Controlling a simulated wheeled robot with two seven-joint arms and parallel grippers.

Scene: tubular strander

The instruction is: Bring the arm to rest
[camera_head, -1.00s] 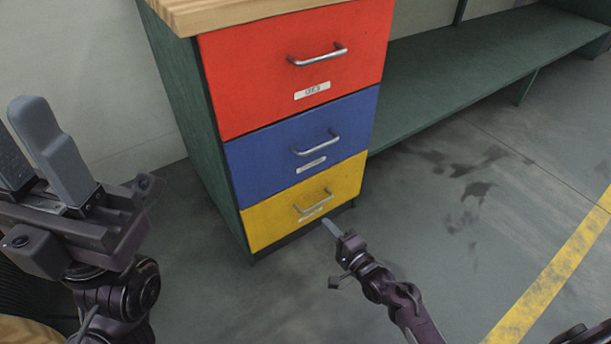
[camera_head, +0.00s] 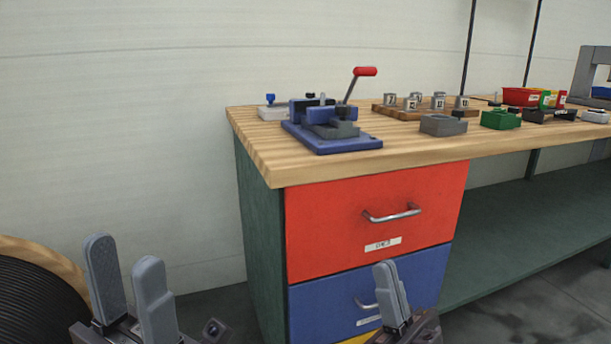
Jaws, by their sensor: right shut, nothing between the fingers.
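My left gripper (camera_head: 130,290) is at the lower left, upright, with its two grey fingers apart and nothing between them. My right gripper (camera_head: 391,292) is at the lower middle, in front of the blue drawer (camera_head: 330,299). Its fingers are shut together and hold nothing. Both grippers are below the bench top in the picture. Most of both arms is out of view below the frame.
A wooden bench top (camera_head: 290,172) carries a blue fixture with a red-handled lever (camera_head: 335,135), several small metal pieces and bins. The red drawer (camera_head: 330,221) is closed. A black cable reel (camera_head: 35,300) stands at the far left. A green lower shelf (camera_head: 540,235) runs right.

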